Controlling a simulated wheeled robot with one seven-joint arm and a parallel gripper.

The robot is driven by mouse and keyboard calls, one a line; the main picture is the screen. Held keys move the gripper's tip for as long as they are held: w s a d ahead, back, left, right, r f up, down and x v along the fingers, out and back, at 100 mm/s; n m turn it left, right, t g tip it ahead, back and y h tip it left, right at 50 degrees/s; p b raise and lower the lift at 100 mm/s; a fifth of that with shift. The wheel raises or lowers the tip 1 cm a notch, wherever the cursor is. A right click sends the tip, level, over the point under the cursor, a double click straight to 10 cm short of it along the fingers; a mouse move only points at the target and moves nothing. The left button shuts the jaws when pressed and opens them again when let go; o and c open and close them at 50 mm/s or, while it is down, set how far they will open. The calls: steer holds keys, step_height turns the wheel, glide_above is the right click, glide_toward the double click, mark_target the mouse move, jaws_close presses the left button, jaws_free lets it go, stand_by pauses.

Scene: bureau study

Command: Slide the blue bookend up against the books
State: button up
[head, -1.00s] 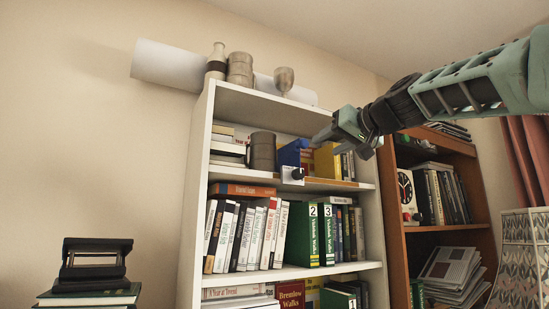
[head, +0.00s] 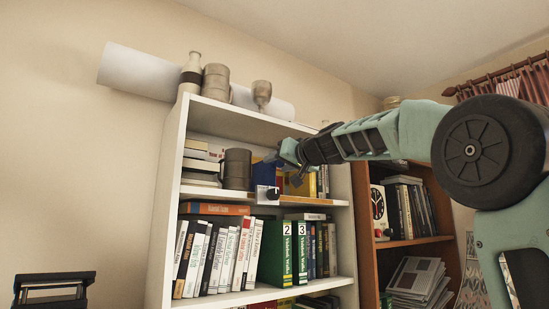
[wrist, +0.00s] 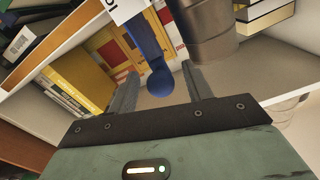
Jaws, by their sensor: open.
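The blue bookend (head: 262,174) stands on the upper shelf of the white bookcase, partly hidden by my gripper and arm. In the wrist view, the blue bookend (wrist: 146,42) reaches down to a round knob near the fingertips. My gripper (head: 289,164) is in front of that shelf, and in the wrist view my gripper (wrist: 158,84) is open with the knob between its fingers; contact cannot be told. Yellow-spined books (head: 312,184) stand to the right of the bookend, and yellow books (wrist: 76,84) also show left of the fingers in the wrist view.
A dark round tin (head: 237,168) stands just left of the bookend, beside stacked books (head: 201,165). A white card (head: 265,195) with a dark knob is at the shelf's front edge. Books fill the shelf below. A brown bookcase (head: 408,242) stands at right.

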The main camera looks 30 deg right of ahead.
steer(key=shift+w+a+p, duration=0.1)
steer(key=shift+w+p, duration=0.3)
steer(key=shift+w, duration=0.95)
jaws_close()
steer(key=shift+d+f+b, duration=0.1)
steer(key=shift+d+b, duration=0.2)
steer(key=shift+d, duration=0.15)
steer(key=d, duration=2)
steer(key=shift+w+d, duration=0.15)
steer(key=shift+w, duration=0.1)
steer(key=shift+c, duration=2.1)
jaws_free()
steer(key=o, duration=0.4)
steer(key=shift+d, duration=0.25)
steer(key=shift+a+b, duration=0.1)
steer(key=shift+b, duration=0.2)
